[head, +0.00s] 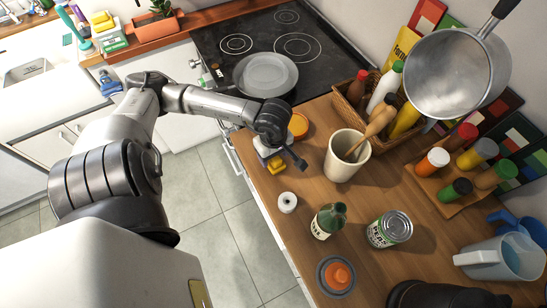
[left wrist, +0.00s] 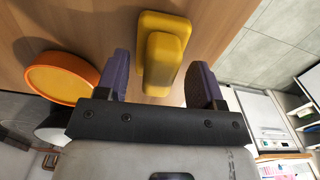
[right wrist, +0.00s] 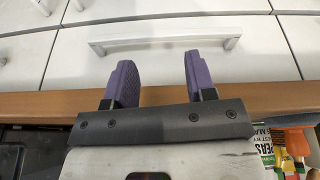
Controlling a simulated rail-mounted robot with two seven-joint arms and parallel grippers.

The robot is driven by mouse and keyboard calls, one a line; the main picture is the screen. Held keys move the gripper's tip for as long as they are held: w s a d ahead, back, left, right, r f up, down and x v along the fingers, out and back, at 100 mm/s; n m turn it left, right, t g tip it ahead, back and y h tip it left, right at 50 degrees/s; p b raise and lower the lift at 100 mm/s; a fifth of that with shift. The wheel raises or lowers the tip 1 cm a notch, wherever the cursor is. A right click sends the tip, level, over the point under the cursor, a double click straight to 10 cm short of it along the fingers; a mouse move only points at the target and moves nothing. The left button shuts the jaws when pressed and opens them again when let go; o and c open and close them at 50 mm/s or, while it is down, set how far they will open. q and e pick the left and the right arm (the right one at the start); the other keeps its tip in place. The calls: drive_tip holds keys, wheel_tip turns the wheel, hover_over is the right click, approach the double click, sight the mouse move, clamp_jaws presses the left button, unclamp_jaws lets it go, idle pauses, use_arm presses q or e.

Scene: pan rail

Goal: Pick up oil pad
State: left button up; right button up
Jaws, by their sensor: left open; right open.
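A yellow pad with a raised grip (head: 275,165), which looks like the oil pad, lies at the left edge of the wooden counter. In the left wrist view the yellow pad (left wrist: 163,58) is between the two fingers of my left gripper (left wrist: 160,75). The fingers stand apart on either side of its grip, with a visible gap at least on the right. In the head view my left gripper (head: 281,160) is right at the pad and partly hides it. My right gripper (right wrist: 158,75) is open and empty, facing white drawer fronts.
An orange round dish (head: 299,125) is close behind the left gripper. A pan (head: 265,74) sits on the stove. A steel pot (head: 457,75) hangs at right.

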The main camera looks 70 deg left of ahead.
use_arm(q)
drive_tip(key=shift+f, duration=0.15)
drive_tip(key=shift+c, duration=0.3)
drive_tip(key=c, duration=0.9)
drive_tip(key=shift+c, duration=0.2)
drive_tip(key=shift+a+r, duration=0.1)
drive_tip(key=shift+r, duration=0.65)
wheel_tip(320, 180, up, 3)
drive_tip(key=shift+f, duration=0.1)
drive_tip(key=w+d+r, duration=0.5)
drive_tip(key=d+r, duration=0.1)
drive_tip(key=d, duration=0.4)
drive_tip(key=shift+d+r, duration=0.3)
drive_tip(key=shift+r, duration=0.1)
drive_tip(key=shift+w, duration=0.1)
